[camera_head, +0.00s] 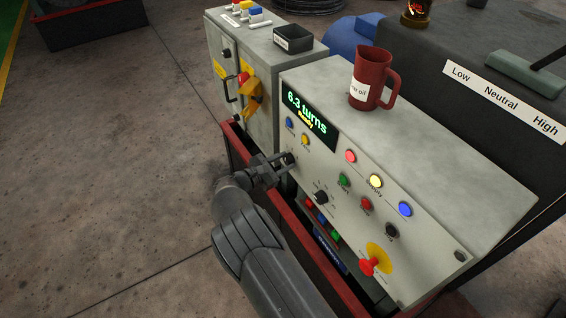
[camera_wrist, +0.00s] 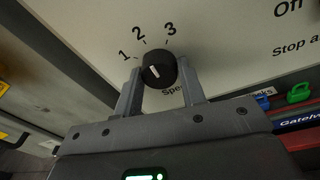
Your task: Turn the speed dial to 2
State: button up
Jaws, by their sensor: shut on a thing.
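The speed dial (camera_wrist: 163,62) is a round black knob on the pale panel. The numbers 1, 2 and 3 curve around its upper left side in the wrist view. Its white mark slants up and left, roughly towards the 2, but I cannot tell the exact setting. My gripper (camera_wrist: 160,80) is shut on the dial, one finger on each side. In the head view my gripper (camera_head: 284,162) reaches the left end of the panel and mostly hides the dial. The display (camera_head: 308,116) above it reads "6.3 turns" and "Ready".
Blue and yellow buttons sit just above my gripper. Another black knob (camera_head: 321,197) and a red emergency button (camera_head: 368,266) are to the right. A red mug (camera_head: 369,80) stands on the console top. A grey cabinet (camera_head: 262,45) with a yellow-backed handle stands close on the left.

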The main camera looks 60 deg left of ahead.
jog(key=shift+n, duration=0.4)
jog(key=o, duration=1)
jog(key=s, duration=1)
jog(key=shift+s+d+r, duration=0.4)
